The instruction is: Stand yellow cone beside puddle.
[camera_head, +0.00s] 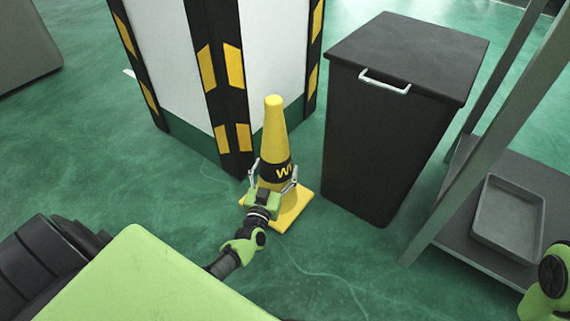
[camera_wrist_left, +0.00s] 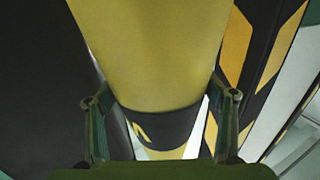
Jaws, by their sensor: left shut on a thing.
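The yellow cone (camera_head: 274,128) with a black lettered band stands upright in the middle of the head view, its square base apparently on the green floor. My left gripper (camera_head: 273,180) is shut on the cone around the black band. In the left wrist view the cone (camera_wrist_left: 150,55) fills the middle, with the fingers of my left gripper (camera_wrist_left: 160,125) on either side of it. Faint curved outlines on the floor, possibly the puddle (camera_head: 325,275), run in front of the cone; I cannot tell its full extent. My right gripper is not in view.
A white pillar (camera_head: 165,55) with black-and-yellow corner guards stands just behind the cone. A black lidded bin (camera_head: 375,150) is close to its right. A grey rack (camera_head: 445,225) with a tray (camera_head: 510,250) stands farther right. Open floor lies to the left.

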